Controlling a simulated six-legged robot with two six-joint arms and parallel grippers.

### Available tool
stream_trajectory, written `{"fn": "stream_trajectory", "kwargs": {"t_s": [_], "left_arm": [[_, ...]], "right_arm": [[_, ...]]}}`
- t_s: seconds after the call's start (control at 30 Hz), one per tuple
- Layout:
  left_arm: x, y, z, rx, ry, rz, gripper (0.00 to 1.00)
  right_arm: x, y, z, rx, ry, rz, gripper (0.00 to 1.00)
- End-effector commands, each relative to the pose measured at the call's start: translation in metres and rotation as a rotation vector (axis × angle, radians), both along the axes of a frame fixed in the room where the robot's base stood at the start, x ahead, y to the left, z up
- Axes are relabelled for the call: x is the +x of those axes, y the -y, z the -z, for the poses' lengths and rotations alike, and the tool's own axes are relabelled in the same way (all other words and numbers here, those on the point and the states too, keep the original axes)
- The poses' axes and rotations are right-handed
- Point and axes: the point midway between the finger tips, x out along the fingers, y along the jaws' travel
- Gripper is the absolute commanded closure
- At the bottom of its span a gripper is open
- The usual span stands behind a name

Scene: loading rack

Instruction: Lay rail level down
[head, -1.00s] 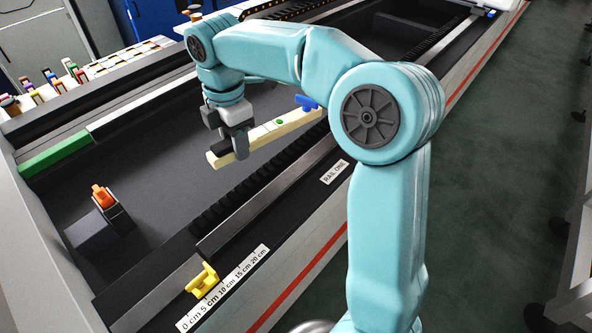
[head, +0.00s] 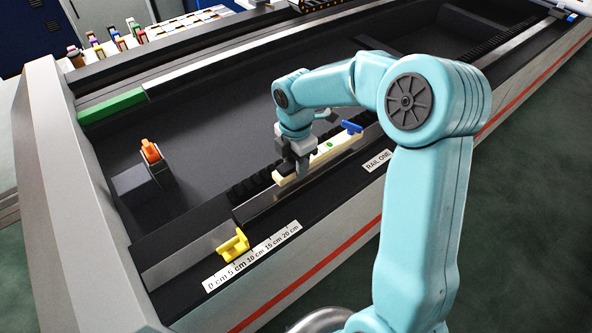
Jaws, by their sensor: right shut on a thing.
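The rail level is a cream bar (head: 324,157) with a green spot on top and a blue piece (head: 352,127) at its far end. My right gripper (head: 303,168) is shut on the bar near its near end, from above. The bar lies along the line of the grey front rail (head: 262,203), over it or on it; I cannot tell whether they touch. A yellow stop (head: 234,245) sits on the rail to the near left, apart from the bar. My left gripper is not in view.
A centimetre scale (head: 252,256) and a "RAIL ONE" label (head: 377,161) lie along the front ledge. An orange-topped piece (head: 150,151) stands in the dark bed. A green block (head: 112,105) is on the back rail. Several coloured items stand behind it.

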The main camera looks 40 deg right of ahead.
Motion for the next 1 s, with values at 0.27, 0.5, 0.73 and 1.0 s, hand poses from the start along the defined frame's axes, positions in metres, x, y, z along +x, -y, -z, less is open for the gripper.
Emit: {"fn": "stream_trajectory", "kwargs": {"t_s": [0.27,0.5,0.73,1.0], "left_arm": [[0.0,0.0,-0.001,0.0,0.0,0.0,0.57],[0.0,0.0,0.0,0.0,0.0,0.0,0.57],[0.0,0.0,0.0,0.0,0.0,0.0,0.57],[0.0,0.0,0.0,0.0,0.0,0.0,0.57]], "right_arm": [[0.0,0.0,0.034,0.0,-0.001,0.0,1.0],[0.0,0.0,0.035,0.0,-0.001,0.001,1.0],[0.0,0.0,0.034,0.001,-0.002,0.001,0.34],[0.0,0.0,0.023,0.0,0.001,0.002,0.34]]}}
